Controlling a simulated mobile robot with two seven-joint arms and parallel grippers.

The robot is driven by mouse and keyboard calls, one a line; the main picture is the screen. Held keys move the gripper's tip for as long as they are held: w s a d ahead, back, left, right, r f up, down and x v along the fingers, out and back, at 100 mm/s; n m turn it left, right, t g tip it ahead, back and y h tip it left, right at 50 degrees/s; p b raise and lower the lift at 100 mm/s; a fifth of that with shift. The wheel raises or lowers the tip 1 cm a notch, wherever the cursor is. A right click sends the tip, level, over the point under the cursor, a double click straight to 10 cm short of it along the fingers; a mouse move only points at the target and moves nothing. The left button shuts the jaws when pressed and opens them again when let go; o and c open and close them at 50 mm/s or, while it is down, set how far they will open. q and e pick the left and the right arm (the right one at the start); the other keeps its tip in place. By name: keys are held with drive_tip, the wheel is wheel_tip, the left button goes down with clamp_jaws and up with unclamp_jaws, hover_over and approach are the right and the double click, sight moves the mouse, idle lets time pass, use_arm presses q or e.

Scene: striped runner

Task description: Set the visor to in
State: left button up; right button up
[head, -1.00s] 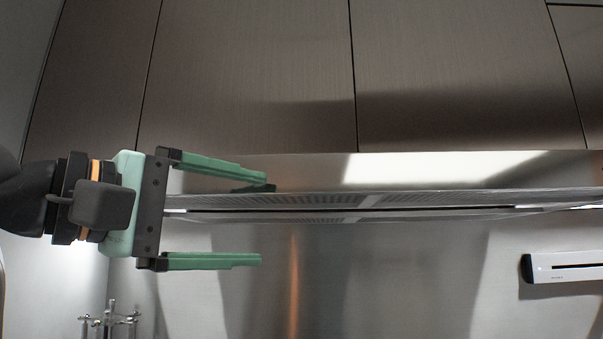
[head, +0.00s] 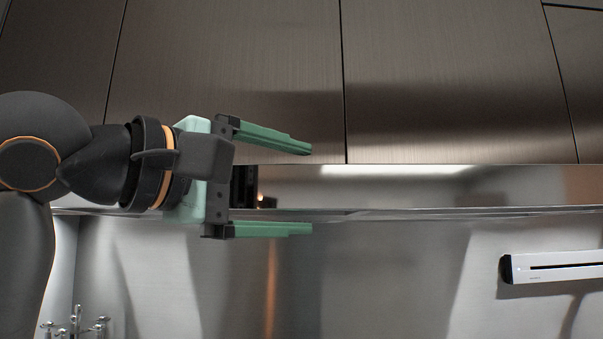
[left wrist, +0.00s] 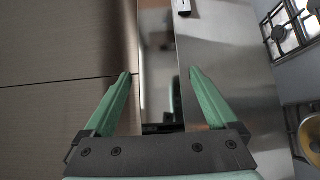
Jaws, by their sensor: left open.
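The visor (head: 400,186) is the steel front strip of the hood below the cabinets in the head view. Its thin lower edge runs across the wall, and I cannot tell how far it stands out. My left gripper (head: 312,190) is open and empty, with one green finger above and one below the level of the strip. In the left wrist view the reflective strip (left wrist: 157,60) lies between the two spread fingers of the gripper (left wrist: 160,75). Contact cannot be made out. My right gripper is not in view.
Brown cabinet doors (head: 230,60) fill the space above. A steel back wall (head: 390,280) is below, with a white slotted bar (head: 555,267) at right and a metal rack (head: 76,322) at lower left. The left wrist view shows a stove (left wrist: 290,30) and a yellowish pan (left wrist: 312,135).

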use_arm(q)
drive_tip(key=shift+x, duration=1)
clamp_jaws()
drive_tip(key=shift+f, duration=0.1)
